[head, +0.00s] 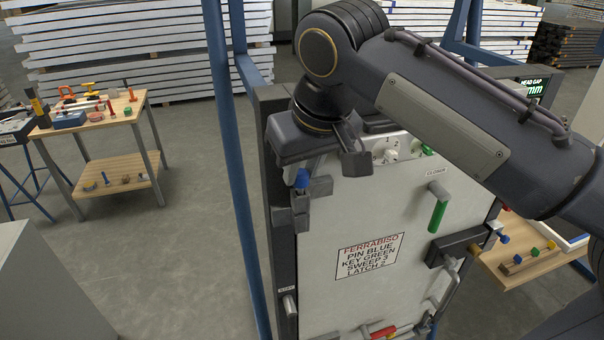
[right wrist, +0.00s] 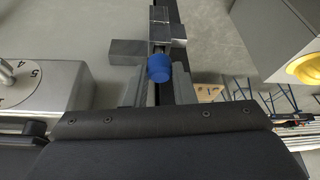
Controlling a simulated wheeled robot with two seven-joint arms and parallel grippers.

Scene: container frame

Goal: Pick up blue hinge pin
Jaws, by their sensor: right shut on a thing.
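The blue hinge pin (head: 302,178) shows its blue head just above the grey metal hinge (head: 301,207) on the left edge of the white door panel. In the right wrist view its blue head (right wrist: 159,68) lies between the finger ends, in front of the hinge blocks (right wrist: 128,51). My right gripper (head: 303,172) comes from above, shut on the pin; its body hides part of the fingers. I cannot tell how much of the shank is inside the hinge. My left gripper is not in view.
A blue upright post (head: 236,180) stands just left of the hinge. A wooden table with tools (head: 92,118) is at the far left.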

